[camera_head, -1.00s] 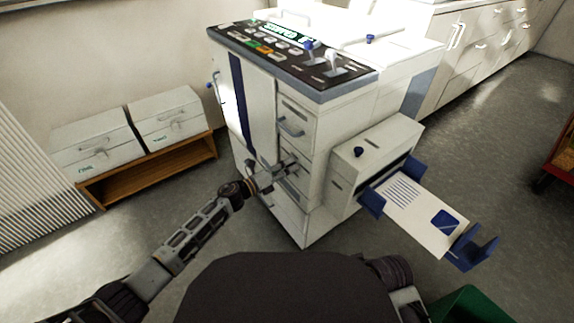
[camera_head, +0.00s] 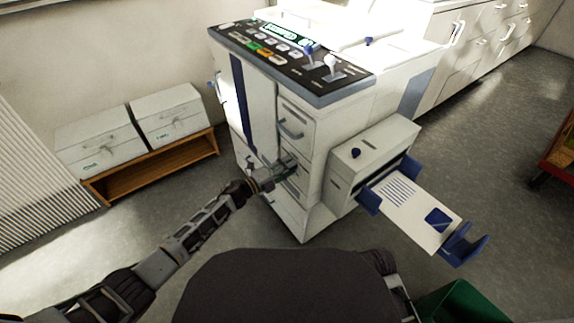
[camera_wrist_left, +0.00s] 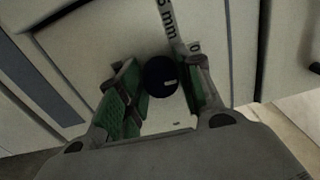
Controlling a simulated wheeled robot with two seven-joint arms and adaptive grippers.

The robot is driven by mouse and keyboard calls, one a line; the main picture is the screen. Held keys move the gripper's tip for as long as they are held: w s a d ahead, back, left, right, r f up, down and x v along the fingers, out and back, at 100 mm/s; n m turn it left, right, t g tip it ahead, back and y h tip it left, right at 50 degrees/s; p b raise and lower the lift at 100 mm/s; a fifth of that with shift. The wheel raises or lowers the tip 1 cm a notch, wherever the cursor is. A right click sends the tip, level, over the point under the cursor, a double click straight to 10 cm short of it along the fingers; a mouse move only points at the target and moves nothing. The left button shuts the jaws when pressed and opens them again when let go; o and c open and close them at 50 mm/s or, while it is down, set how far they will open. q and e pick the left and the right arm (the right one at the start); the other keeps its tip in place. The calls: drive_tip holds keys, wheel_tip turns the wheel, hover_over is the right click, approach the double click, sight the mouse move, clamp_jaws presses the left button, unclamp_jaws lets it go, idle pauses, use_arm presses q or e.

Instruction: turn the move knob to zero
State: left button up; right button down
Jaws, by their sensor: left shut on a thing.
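The white copier-like machine (camera_head: 352,97) stands in the middle of the head view. In the left wrist view a round dark knob (camera_wrist_left: 160,76) with a short white mark sits on its panel, beside a printed strip reading "5 mm" and "0". The mark points to the lower right in that picture. My left gripper (camera_wrist_left: 165,88) has its green-padded fingers on both sides of the knob and is shut on it. In the head view the left gripper (camera_head: 288,167) reaches the machine's front and hides the knob. My right gripper is out of view.
A feed tray with blue guides (camera_head: 465,244) and a sheet (camera_head: 413,210) sticks out at the right. A wooden shelf (camera_head: 152,170) with two white boxes stands at the left. A green bin (camera_head: 462,303) is at the bottom right.

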use_arm(q)
drive_tip(key=shift+n, duration=0.3)
drive_tip(key=shift+a, duration=0.1)
drive_tip(key=o, duration=1)
drive_tip(key=shift+v, duration=5.95)
